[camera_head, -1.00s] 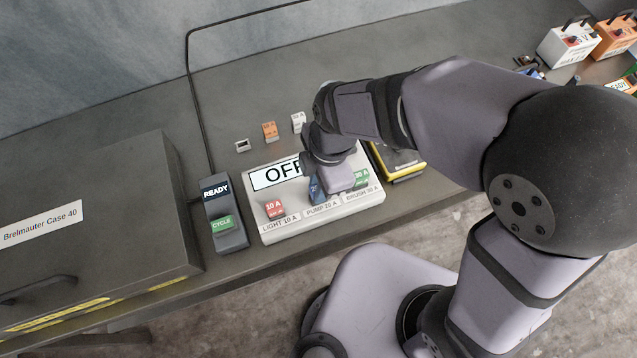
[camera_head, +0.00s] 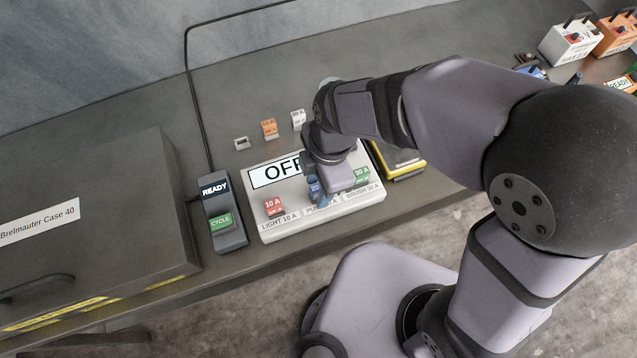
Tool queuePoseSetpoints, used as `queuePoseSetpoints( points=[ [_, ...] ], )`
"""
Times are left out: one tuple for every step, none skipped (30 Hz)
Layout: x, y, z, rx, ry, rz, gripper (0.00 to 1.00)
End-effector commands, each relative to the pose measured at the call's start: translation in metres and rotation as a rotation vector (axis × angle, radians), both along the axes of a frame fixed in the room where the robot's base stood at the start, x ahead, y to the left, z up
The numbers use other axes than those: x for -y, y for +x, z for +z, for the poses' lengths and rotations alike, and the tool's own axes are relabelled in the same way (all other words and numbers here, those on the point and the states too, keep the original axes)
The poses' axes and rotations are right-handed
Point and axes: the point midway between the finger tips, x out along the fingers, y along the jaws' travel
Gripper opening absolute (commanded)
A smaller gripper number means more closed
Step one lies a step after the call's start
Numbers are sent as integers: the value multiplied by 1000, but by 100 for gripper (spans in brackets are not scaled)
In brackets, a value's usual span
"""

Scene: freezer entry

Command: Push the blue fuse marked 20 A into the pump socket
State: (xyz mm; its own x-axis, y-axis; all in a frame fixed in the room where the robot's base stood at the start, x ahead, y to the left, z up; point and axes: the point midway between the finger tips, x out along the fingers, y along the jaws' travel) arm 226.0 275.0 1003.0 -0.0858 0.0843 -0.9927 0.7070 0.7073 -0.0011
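The blue fuse (camera_head: 314,188) shows "20" on its face and is at the middle position of the white fuse box (camera_head: 288,228), above the partly covered "PUMP" label. My gripper (camera_head: 326,192) is right over and against the blue fuse, and its body hides the fuse's right side. I cannot see both fingers, so I cannot tell whether they grip the fuse or how deep it sits. The box display (camera_head: 274,174) reads "OFF", its right end hidden by my gripper.
A red 10 A fuse (camera_head: 273,207) and a green 30 A fuse (camera_head: 361,175) flank the middle position. Orange (camera_head: 269,128) and white (camera_head: 298,120) fuses stand behind. A READY/CYCLE box (camera_head: 222,215) is left, beside a large grey case (camera_head: 90,220); a yellow-black item (camera_head: 400,160) is right.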

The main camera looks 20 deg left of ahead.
Motion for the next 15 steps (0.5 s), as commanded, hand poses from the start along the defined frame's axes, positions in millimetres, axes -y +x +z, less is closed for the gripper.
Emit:
queuePoseSetpoints(
  points=[
    [0, 1, 3, 1, 1, 0, 36],
    [0, 1, 5, 1, 3, 0, 36],
    [0, 2, 8, 3, 4, -1, 36],
    [0, 2, 11, 3, 4, -1, 36],
    [0, 2, 14, 4, 5, -1, 36],
    [1, 3, 19, 3, 4, -1, 36],
    [1, 3, 23, 4, 6, -1, 36],
    [1, 4, 28, 4, 5, -1, 36],
    [2, 4, 34, 4, 6, 0, 36],
    [2, 5, 38, 4, 6, -1, 36],
    [3, 5, 42, 4, 4, -1, 36],
    [3, 5, 47, 5, 5, -1, 36],
    [4, 6, 51, 4, 4, -2, 36],
    [4, 6, 54, 3, 3, -2, 36],
    [4, 6, 58, 3, 3, -1, 36]
  ],
)
